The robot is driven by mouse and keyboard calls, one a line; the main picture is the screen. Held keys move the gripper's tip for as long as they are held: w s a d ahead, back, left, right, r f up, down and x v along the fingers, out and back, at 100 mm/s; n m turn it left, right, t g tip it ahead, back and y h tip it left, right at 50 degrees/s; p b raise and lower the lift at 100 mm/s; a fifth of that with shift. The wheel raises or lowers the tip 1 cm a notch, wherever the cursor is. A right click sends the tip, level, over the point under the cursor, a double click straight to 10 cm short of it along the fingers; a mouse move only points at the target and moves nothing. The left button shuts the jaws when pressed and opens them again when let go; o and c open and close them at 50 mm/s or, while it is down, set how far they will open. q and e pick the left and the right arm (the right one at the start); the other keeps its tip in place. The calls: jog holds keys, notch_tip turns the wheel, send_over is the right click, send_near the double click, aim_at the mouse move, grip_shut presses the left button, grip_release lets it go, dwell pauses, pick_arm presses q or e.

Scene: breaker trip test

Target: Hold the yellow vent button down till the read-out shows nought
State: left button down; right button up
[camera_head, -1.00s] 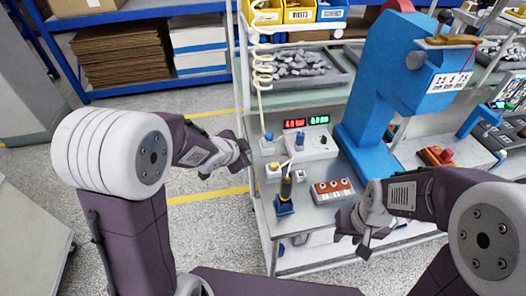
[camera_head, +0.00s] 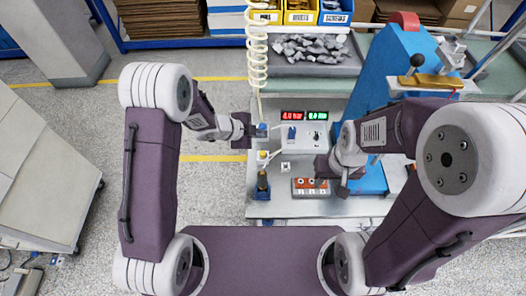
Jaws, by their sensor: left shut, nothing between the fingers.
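The small yellow button (camera_head: 262,155) sits on a pale box at the left edge of the bench. A blue knob (camera_head: 262,130) is on another pale box just behind it. The read-out has a red display (camera_head: 291,115) and a green display (camera_head: 317,115); their digits are too small to read surely. My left gripper (camera_head: 247,130) is shut and empty, just left of the blue knob and behind the yellow button; I cannot tell whether it touches the knob. My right gripper (camera_head: 333,178) is over the bench beside the orange block; its jaw opening is unclear.
An orange block with several round tops (camera_head: 310,187) lies near the front of the bench. A dark tool in a blue stand (camera_head: 262,186) is at the front left. A blue press (camera_head: 385,75) rises on the right. A coiled cream hose (camera_head: 257,45) hangs above the knob.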

aim_at(260, 154)
pick_arm(q)
notch_tip(260, 154, down, 8)
jog(key=b, duration=0.8)
jog(key=shift+a+f, duration=0.1)
jog(key=shift+f, duration=0.25)
dwell(1.3)
jog(key=shift+f+b, duration=0.4)
jog(key=shift+b, duration=0.1)
jog(key=shift+f+b, duration=0.4)
jog(key=shift+f, duration=0.15)
dwell(0.4)
jog(key=shift+s, duration=0.1)
dwell(1.8)
jog(key=shift+r+p, duration=0.95)
jog(key=shift+p, duration=0.05)
